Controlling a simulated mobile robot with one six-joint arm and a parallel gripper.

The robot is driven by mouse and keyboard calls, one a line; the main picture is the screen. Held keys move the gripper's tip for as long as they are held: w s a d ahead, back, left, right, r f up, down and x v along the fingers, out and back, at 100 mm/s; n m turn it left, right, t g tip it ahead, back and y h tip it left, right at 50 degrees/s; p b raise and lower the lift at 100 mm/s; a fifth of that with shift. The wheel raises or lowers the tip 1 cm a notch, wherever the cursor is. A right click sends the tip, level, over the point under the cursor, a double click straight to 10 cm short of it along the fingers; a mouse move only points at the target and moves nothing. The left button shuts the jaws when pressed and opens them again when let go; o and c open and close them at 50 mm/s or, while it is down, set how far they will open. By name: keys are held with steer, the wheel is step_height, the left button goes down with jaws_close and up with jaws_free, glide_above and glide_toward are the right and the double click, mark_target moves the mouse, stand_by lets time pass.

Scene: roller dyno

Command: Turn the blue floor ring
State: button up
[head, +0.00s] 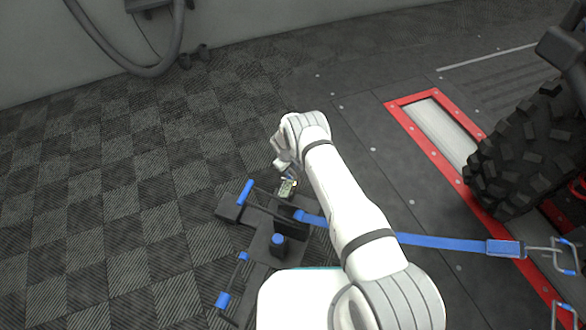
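A dark floor frame (262,222) stands on the tiled floor left of my arm. It carries a dark bar with a blue sleeve (244,192) at its upper left, a short post with a blue top (278,240) in the middle, and another bar with a blue sleeve (222,300) at the lower left. I cannot tell which of these blue parts is the floor ring. My gripper (288,188) hangs from the far end of my white arm, just above and right of the upper blue sleeve. Its fingers are too small to read, and contact cannot be told.
A blue strap (440,242) runs from the frame, behind my arm, to metal hooks (563,256) at the right. A red-edged roller bed (440,130) and a large tyre (530,150) stand at the right. A hose (130,65) hangs on the back wall. The left floor is clear.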

steer(key=shift+c, duration=0.3)
jaws_close()
steer(key=shift+w+d, duration=0.1)
steer(key=shift+d, duration=0.3)
steer(key=shift+a+r, duration=0.1)
steer(key=shift+a, duration=0.15)
